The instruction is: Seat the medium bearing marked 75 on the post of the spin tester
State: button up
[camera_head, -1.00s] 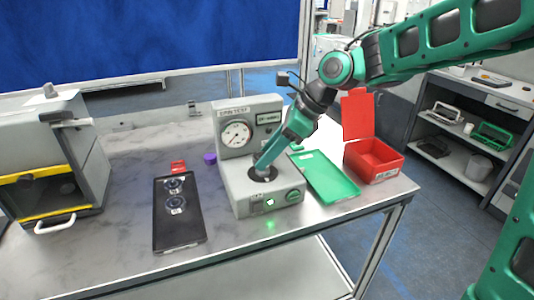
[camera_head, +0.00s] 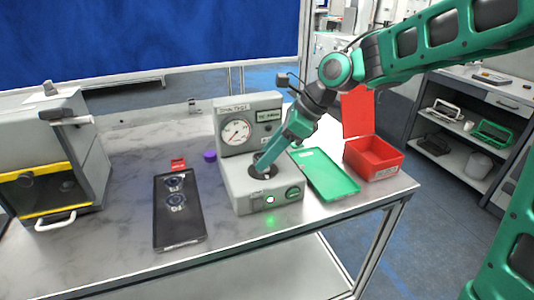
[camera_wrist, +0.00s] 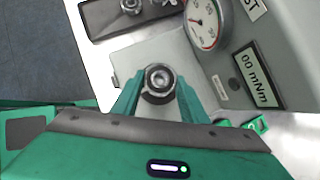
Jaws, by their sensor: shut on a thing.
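My gripper (camera_head: 261,166) points down at the round dark top of the grey spin tester (camera_head: 233,190). In the wrist view its green fingers (camera_wrist: 159,82) are closed on both sides of a metal bearing (camera_wrist: 159,79). A bright round centre shows within the bearing's ring; I cannot tell whether this is the post inside its bore. The mark 75 is not readable. The tester has a dial gauge (camera_head: 237,132) and a display (camera_wrist: 258,79) reading about 00 mNm. The fingers largely hide the post in the head view.
A black tray (camera_head: 180,230) with two bearings (camera_head: 177,201) lies left of the tester. A green tray (camera_head: 328,178) and an open red box (camera_head: 374,158) are at the right. A grey machine with a yellow edge (camera_head: 45,185) stands far left. A purple cap (camera_head: 210,156) lies behind.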

jog(key=shift+f, duration=0.75)
dwell(0.4)
jog(key=o, duration=1.3)
jog(key=shift+o, duration=0.7)
jog(key=shift+o, duration=1.1)
jog(key=shift+r, duration=3.8)
jog(key=shift+d, duration=0.1)
